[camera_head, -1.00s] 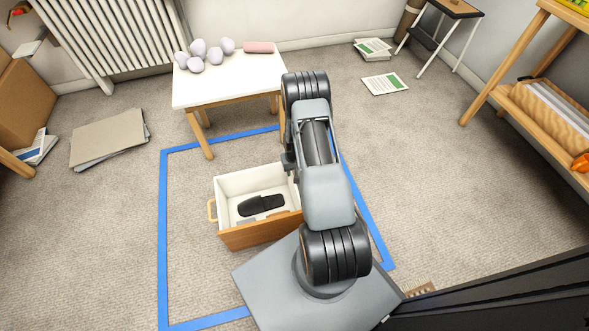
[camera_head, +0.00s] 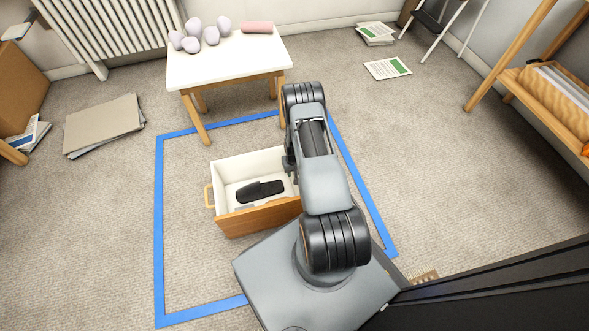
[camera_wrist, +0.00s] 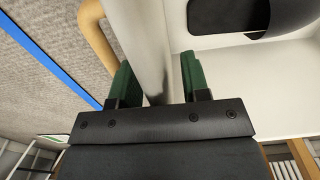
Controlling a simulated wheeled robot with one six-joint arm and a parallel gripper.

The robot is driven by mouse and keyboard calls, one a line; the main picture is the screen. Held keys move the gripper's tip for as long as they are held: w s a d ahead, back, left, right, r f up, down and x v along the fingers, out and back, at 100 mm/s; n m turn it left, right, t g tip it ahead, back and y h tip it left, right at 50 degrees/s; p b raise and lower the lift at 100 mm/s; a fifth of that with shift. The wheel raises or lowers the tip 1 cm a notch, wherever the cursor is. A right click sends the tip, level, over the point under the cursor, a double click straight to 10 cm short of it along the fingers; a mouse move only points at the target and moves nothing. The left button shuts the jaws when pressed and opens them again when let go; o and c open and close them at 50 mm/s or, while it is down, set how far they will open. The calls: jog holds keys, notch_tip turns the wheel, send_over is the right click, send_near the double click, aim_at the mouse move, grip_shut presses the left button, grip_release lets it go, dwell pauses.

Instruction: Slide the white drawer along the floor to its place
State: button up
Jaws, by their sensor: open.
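The white drawer (camera_head: 228,173) stands on the carpet with a wooden front panel (camera_head: 258,217) and a pale wooden handle (camera_head: 208,196) on its left end. What shows of it lies inside a blue tape outline (camera_head: 159,225); its right end is hidden behind my arm. A black object (camera_head: 260,191) lies in it. In the wrist view, my gripper (camera_wrist: 158,72) is open, its green fingers on either side of a drawer wall (camera_wrist: 145,30). Another handle (camera_wrist: 97,38) is outside that wall, beside the left finger. I cannot tell whether the fingers touch the wall.
A white-topped table (camera_head: 228,66) with several pale lumps stands just behind the outline. Cardboard sheets (camera_head: 103,124) lie at left, papers (camera_head: 387,69) at back right. A wooden shelf (camera_head: 550,90) stands at right. Carpet is clear left of the drawer and right of the outline.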

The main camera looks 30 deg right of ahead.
jog(key=shift+f, duration=0.1)
grip_shut()
dwell(0.4)
dwell(1.1)
